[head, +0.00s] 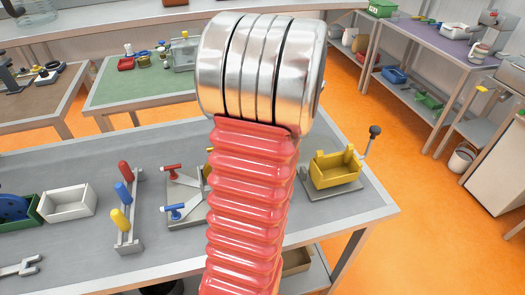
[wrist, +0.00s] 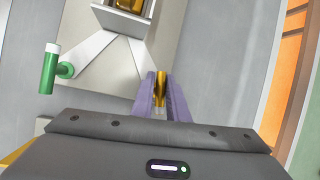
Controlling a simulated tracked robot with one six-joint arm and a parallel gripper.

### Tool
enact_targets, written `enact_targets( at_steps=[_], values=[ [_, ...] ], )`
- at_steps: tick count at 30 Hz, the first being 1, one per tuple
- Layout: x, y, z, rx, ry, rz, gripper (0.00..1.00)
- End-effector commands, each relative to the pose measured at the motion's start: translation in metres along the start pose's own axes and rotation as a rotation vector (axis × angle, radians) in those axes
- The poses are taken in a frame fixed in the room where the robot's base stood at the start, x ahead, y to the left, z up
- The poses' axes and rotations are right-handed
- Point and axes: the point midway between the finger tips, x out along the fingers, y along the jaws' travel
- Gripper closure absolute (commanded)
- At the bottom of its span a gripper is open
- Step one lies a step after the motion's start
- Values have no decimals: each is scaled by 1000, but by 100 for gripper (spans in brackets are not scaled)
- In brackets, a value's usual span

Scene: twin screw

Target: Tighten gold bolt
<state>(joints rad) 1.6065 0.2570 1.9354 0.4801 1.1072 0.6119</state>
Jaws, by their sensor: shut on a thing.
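In the wrist view, my gripper (wrist: 162,98) has its two purple fingers closed around the upright-looking gold bolt (wrist: 160,84). Only a narrow gold strip of the bolt shows between the fingers, and its lower part is hidden. A green-handled bolt (wrist: 48,72) with a white end sits to the left. Two pale angled arms (wrist: 95,58) run from a grey bracket at the top down to the green and gold bolts. A gold part (wrist: 130,5) shows in the bracket. In the head view, my red and silver arm hides the gripper and the gold bolt.
On the grey bench (head: 95,160) are a fixture with a red bolt (head: 172,168) and a blue bolt (head: 174,210), a rack of coloured handles (head: 123,195), a white box (head: 67,202), and a yellow box with a crank (head: 335,170). Orange floor (head: 425,175) lies right.

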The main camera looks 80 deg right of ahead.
Motion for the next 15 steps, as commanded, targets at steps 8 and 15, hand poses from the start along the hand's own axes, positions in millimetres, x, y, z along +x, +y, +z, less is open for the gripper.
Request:
enact_targets(
  at_steps=[8,15],
  values=[
    [-1,-3,-2,53,18,-30,100],
    [-2,-3,-2,57,20,-32,100]
  ],
)
